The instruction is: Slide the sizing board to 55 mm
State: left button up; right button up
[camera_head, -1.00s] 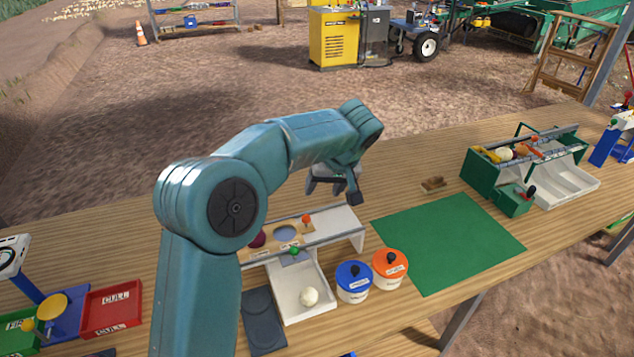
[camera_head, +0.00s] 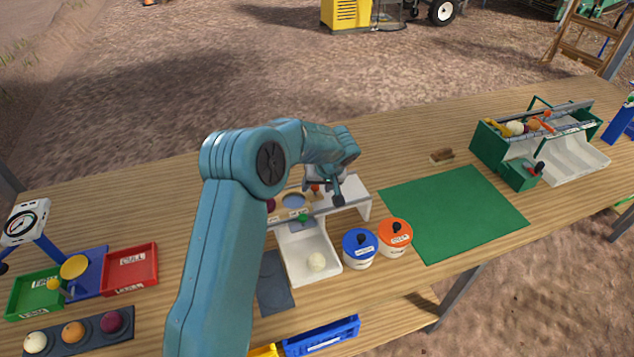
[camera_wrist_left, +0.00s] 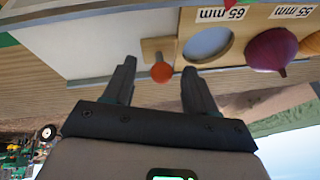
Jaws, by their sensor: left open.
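The wooden sizing board (camera_head: 280,208) lies on the white stand. In the left wrist view the board (camera_wrist_left: 227,77) carries a 65 mm label by an empty round hole (camera_wrist_left: 208,45) and a 55 mm label further right. A purple onion (camera_wrist_left: 272,50) sits at the 55 mm label. My left gripper (camera_head: 327,192) is open over the stand. Its fingers (camera_wrist_left: 158,68) appear on either side of the knob, apart from it. My right gripper is not in view.
A green mat (camera_head: 455,212) is clear. A green toolbox-like unit (camera_head: 488,148) stands right; a red cull tray (camera_head: 130,268) stands left.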

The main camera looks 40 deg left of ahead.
pick_arm(q)
jog(key=shift+s+a+f, duration=0.1)
jog(key=shift+a+f, duration=0.05)
jog(key=c, duration=0.5)
grip_shut()
jog(key=shift+w+d, duration=0.35)
jog(key=shift+w, duration=0.3)
jog(key=shift+w+d, duration=0.3)
jog(key=shift+w, duration=0.35)
jog(key=shift+w+d+p, duration=0.15)
jog(key=shift+w+d, duration=0.25)
jog(key=shift+w, duration=0.4)
jog(key=shift+w+d+p, duration=0.1)
jog(key=shift+w+d, duration=0.35)
jog(key=shift+w, duration=0.4)
jog(key=shift+w+d+p, duration=0.15)
jog(key=shift+w+d, duration=0.25)
jog(key=shift+w, duration=0.4)
